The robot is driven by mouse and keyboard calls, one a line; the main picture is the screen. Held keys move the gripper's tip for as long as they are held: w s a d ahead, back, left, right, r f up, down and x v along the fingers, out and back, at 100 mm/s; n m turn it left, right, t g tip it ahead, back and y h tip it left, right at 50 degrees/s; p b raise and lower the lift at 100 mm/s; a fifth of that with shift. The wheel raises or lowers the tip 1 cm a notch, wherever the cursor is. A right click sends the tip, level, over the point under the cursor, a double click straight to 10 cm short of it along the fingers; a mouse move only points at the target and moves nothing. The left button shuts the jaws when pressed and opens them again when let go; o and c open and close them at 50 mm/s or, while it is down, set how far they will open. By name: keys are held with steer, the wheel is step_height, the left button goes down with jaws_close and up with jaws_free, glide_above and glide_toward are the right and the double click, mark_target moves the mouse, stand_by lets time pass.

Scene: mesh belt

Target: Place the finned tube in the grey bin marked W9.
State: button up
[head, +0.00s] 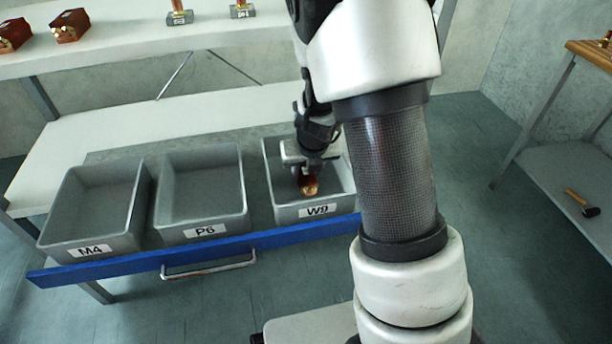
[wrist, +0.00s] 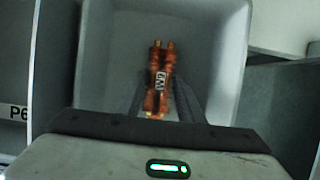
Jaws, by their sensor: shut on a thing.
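The finned tube (wrist: 158,78) is copper-coloured with a pale printed label and shows between my gripper's fingers in the wrist view. My gripper (head: 309,180) is shut on it, inside or just over the grey bin marked W9 (head: 345,208). The tube's lower end (head: 310,188) shows below the fingers in the head view. In the wrist view the bin's walls (wrist: 236,50) surround the tube. I cannot tell whether the tube touches the bin floor. My gripper partly hides the bin's back.
Empty grey bins marked P6 (head: 245,212) and M4 (head: 52,235) stand to the left on the same blue-fronted drawer (head: 130,267). A shelf above holds red-brown parts (head: 70,26) and small pieces on grey bases (head: 180,17). A hammer (head: 582,203) lies on a low shelf at right.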

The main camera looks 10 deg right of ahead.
steer(key=o, duration=1.3)
steer(key=s+a+r+n+y+p, duration=0.1)
steer(key=s+r+n+p, duration=0.1)
steer(key=s+r+n, duration=0.35)
steer(key=s+a+r+n+y+p, duration=0.1)
steer(key=s+a+r+n+p, duration=0.15)
steer(key=r+n, duration=0.6)
steer(key=s+a+r+n+y+p, duration=0.1)
steer(key=s+r+n+p, duration=0.25)
steer(key=r, duration=0.75)
steer(key=s+d+r+n+h, duration=0.1)
steer(key=s+d+r+n, duration=0.1)
steer(key=s+n, duration=0.4)
steer(key=s+d+r+n+t+h, duration=0.1)
steer(key=s+r+n, duration=0.4)
steer(key=n, duration=0.7)
steer(key=s+d+h, duration=0.1)
steer(key=s, duration=0.1)
steer(key=shift+s+r+b, duration=0.2)
steer(key=shift+s+b, duration=0.1)
